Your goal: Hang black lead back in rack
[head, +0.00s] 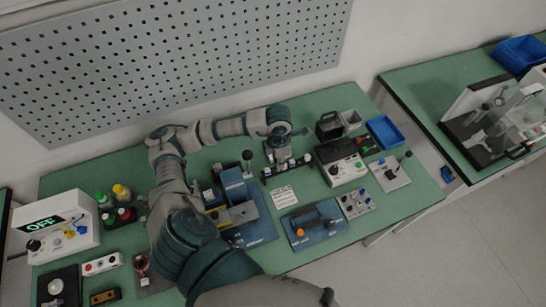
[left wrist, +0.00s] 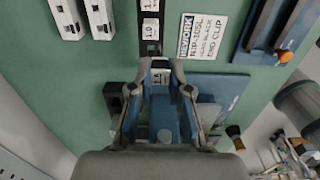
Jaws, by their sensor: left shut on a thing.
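My left gripper (head: 284,156) is above the bench, over a dark strip with pale labels (head: 270,172) that looks like the rack. In the left wrist view the fingertips (left wrist: 160,64) are close together beside the labelled dark strip (left wrist: 150,28). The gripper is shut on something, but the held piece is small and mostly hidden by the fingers. I cannot clearly make out the black lead, nor whether it touches the rack. My right gripper is in neither view.
A printed card (head: 283,196) lies near the rack. A blue fixture with an orange knob (head: 314,226), a control box (head: 340,163) and a blue bin (head: 384,131) stand to the right. A meter reading OFF (head: 62,226) stands at left. A pegboard (head: 180,60) is behind.

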